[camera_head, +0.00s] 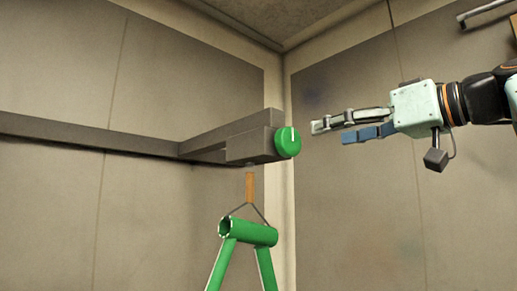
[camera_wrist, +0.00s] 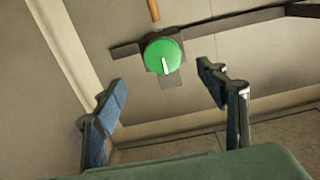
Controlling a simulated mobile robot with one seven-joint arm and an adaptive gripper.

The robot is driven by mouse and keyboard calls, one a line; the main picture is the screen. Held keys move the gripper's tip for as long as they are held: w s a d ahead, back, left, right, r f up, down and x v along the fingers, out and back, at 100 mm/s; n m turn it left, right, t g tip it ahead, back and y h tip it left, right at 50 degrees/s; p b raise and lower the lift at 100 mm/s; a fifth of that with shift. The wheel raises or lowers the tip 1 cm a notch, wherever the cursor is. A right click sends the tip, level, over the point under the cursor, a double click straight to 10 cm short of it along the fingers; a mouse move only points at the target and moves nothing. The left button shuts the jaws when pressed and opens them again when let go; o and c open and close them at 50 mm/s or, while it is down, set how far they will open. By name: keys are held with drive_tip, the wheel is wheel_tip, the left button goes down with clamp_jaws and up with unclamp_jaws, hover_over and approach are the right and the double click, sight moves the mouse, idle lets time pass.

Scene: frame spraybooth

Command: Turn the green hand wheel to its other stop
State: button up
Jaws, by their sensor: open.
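The green hand wheel (camera_head: 288,142) is a round knob with a white pointer line, on the end of a grey bracket arm (camera_head: 228,138). In the head view the white line points about straight up. My gripper (camera_head: 328,131) is open and empty, to the right of the wheel, with a clear gap between its fingertips and the wheel. In the wrist view the wheel (camera_wrist: 163,56) shows ahead, beyond and between the two fingers of my gripper (camera_wrist: 162,82), and nothing touches it. There its white line points down.
A green tube frame (camera_head: 250,233) hangs on a hook below the bracket, under a wooden-coloured rod (camera_head: 249,187). A long grey rail (camera_head: 85,134) runs along the left wall. Wall panels meet in a corner behind. The space between my gripper and the wheel is free.

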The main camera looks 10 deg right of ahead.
sight(292, 141)
drive_tip(key=p+x, duration=0.3)
drive_tip(key=x, duration=0.7)
drive_tip(key=shift+w+a+r, duration=0.15)
drive_tip(key=shift+w+a, duration=0.05)
drive_tip(key=shift+a, duration=0.1)
drive_tip(key=c, duration=1.1)
drive_tip(key=shift+c, duration=0.3)
